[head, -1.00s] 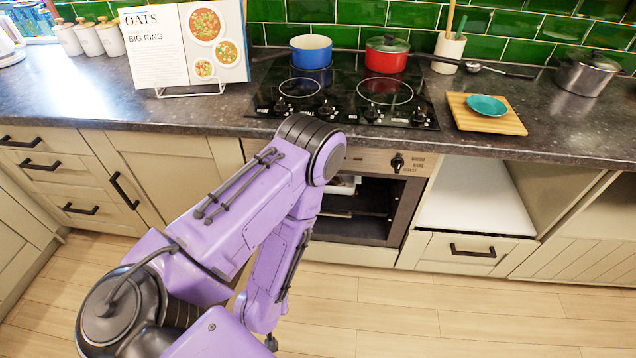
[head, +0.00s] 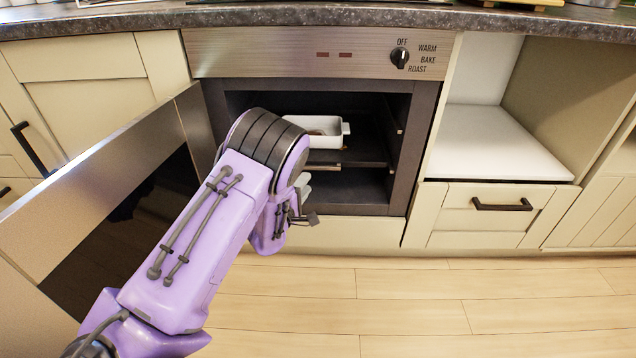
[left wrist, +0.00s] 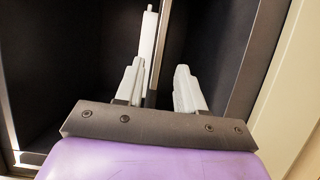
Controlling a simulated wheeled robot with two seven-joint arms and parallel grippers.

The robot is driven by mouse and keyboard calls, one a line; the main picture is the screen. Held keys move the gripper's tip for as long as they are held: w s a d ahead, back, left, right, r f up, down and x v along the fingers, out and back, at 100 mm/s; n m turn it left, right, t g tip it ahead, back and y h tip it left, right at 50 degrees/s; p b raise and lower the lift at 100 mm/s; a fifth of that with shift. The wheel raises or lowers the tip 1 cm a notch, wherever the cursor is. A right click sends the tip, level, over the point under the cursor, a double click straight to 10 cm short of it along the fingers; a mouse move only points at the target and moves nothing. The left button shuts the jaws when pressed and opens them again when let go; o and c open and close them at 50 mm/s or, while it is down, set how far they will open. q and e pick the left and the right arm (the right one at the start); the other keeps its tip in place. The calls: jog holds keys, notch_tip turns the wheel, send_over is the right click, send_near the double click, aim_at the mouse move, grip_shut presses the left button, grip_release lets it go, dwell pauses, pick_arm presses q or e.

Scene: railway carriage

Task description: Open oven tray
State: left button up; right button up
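The oven (head: 408,120) is open, its door (head: 105,170) swung out to the left. Inside, the dark oven tray (head: 362,152) lies level at mid-height, with a white rectangular dish (head: 338,140) on it. My left gripper (head: 304,190) is at the oven mouth, by the tray's front edge, partly hidden by my arm. In the left wrist view my left gripper (left wrist: 158,85) has its two pale fingers apart. The thin tray edge (left wrist: 157,50) runs between them, with the white dish (left wrist: 147,38) beside it. Contact with the tray cannot be told. My right gripper is out of view.
The control panel with its knob (head: 399,58) is above the opening, under the dark worktop (head: 300,15). A white open shelf (head: 490,145) and a drawer (head: 485,210) are to the right. The wooden floor (head: 430,300) in front is clear.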

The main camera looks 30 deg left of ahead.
aim_at(317, 168)
pick_arm(q)
jog(key=w+b, duration=0.1)
jog(key=w, duration=0.2)
jog(key=w+a+b, duration=0.1)
jog(key=w, duration=0.2)
jog(key=w+b, duration=0.1)
jog(key=w, duration=0.2)
jog(key=shift+w+a, duration=0.15)
jog(key=shift+a, duration=0.05)
jog(key=shift+w, duration=0.15)
grip_shut()
